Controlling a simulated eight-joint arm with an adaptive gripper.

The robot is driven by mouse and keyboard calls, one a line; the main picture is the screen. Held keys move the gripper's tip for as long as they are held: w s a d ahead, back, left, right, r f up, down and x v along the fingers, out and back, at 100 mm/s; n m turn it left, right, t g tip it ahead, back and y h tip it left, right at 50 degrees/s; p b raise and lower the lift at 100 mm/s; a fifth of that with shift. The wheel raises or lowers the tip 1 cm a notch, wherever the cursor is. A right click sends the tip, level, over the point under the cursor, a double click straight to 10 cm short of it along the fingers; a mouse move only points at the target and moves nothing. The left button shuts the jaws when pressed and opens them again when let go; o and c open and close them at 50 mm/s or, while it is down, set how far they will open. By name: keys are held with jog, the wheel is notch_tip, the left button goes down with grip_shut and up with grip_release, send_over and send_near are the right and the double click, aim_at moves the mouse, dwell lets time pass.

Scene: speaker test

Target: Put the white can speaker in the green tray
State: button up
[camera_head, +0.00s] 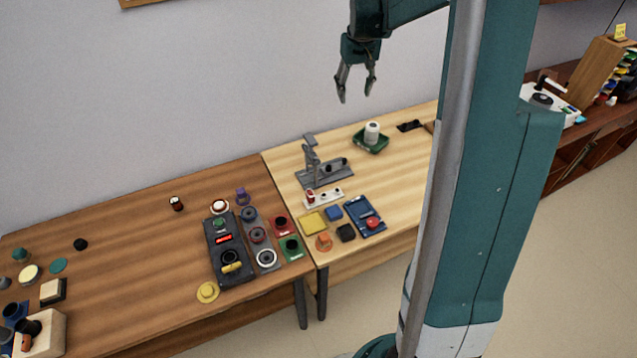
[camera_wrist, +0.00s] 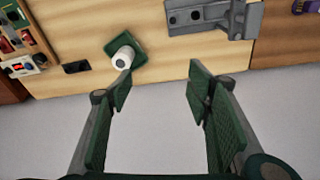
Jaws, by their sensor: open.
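The white can speaker (camera_head: 372,132) is a small white cylinder standing upright in the green tray (camera_head: 360,147), on the light wood table. In the wrist view the white can speaker (camera_wrist: 124,57) and the green tray (camera_wrist: 135,40) show left of the middle, near the table edge. My gripper (camera_head: 356,95) is open and empty, raised in the air above the table, apart from the speaker and tray. In the wrist view its two fingers (camera_wrist: 165,95) are spread wide with nothing between them.
A grey clamp-like fixture (camera_head: 325,173) stands left of the tray. Coloured blocks and a blue tray (camera_head: 362,217) lie nearer the front. A dark slot (camera_head: 410,126) is to the tray's right. A brown table (camera_head: 130,240) at left holds a control box (camera_head: 224,250) and several parts.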

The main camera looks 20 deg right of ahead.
jog(key=s+a+r+n+t, duration=0.1)
jog(key=s+a+r, duration=0.4)
jog(key=s+a, duration=0.45)
jog(key=s+a+r+t, duration=0.2)
jog(key=s+a+r, duration=0.3)
jog(key=s+a, duration=0.4)
jog(key=s+a+f+t, duration=0.1)
jog(key=s+a+f, duration=0.1)
jog(key=s+a, duration=0.4)
jog(key=s+a+f+n+t, duration=0.1)
jog(key=s+a, duration=0.5)
jog(key=s, duration=0.6)
jog(key=shift+s+a+f+t+y, duration=0.3)
jog(key=shift+s+f, duration=0.05)
jog(key=shift+f, duration=0.55)
